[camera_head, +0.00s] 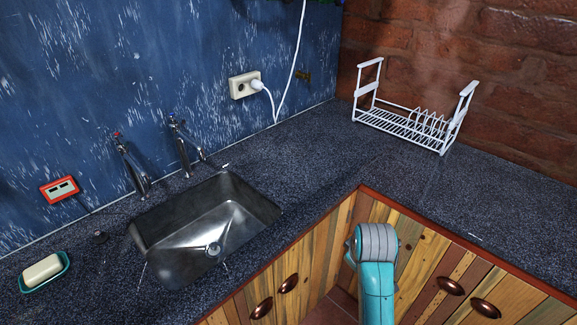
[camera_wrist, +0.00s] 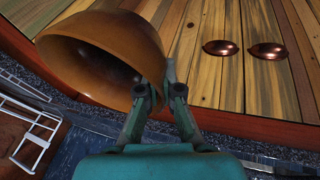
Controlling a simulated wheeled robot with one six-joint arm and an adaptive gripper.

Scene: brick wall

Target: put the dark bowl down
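The dark bowl (camera_wrist: 95,55) shows in the wrist view as a brown-orange bowl, tilted on its side with its dark hollow partly facing the camera. My gripper (camera_wrist: 163,88) is at the bowl's rim, with its fingers closed on the right edge of it. The bowl is held in the air in front of the wooden cabinet fronts. In the head view neither the bowl nor the gripper shows; only a teal part of my arm is visible at the lower middle.
A dark speckled counter (camera_head: 330,160) runs around the corner, with clear room at the right. It holds a metal sink (camera_head: 190,225), a white dish rack (camera_head: 405,122) and a soap dish (camera_head: 45,285). Wooden cabinets (camera_head: 425,265) with copper handles lie below. Taps (camera_head: 130,165) stand behind the sink.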

